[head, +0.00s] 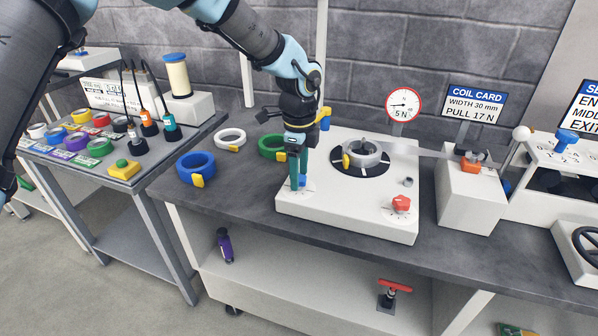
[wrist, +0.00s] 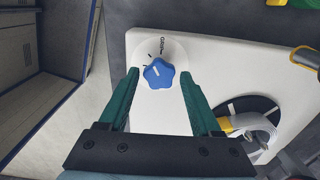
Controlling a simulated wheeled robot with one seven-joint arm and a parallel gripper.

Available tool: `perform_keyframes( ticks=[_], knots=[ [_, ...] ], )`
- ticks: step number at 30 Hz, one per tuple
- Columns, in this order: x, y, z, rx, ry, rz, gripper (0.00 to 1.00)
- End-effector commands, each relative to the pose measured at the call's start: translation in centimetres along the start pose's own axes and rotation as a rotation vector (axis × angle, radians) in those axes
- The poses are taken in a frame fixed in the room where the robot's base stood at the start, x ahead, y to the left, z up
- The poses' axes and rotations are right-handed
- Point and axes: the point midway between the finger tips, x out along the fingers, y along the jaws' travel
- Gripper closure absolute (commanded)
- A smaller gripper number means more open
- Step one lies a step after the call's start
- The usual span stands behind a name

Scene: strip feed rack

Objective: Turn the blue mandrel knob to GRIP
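The blue mandrel knob (wrist: 158,73) is star-shaped, with a white line on it. It sits on a round white dial with tick marks and small lettering that I cannot read fully. My gripper (wrist: 160,76) is open, with its green fingers on either side of the knob and a gap visible on both sides. In the head view my gripper (head: 299,184) points down at the front left corner of the white machine (head: 340,212). There the knob (head: 304,182) is mostly hidden behind the fingers.
A grey coil (head: 374,149) with a yellow clip sits on the machine's black disc, its strip running right. A red knob (head: 401,204) is at the front right. Blue (head: 196,166), green (head: 271,147) and white (head: 230,138) rings lie left of the machine.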

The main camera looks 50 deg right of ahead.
Motion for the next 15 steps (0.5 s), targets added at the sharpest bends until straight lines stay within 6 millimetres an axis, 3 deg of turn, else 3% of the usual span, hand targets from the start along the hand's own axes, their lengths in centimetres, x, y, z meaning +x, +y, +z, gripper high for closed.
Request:
perform_keyframes(
  ticks=[3,11,15],
  knots=[
    [0.0,0.0,0.0,0.0,0.0,0.001,0.21],
    [-0.1,0.0,0.0,-0.001,0.0,0.001,0.21],
    [-1.1,0.0,0.0,-0.002,0.0,-0.001,0.21]
  ],
)
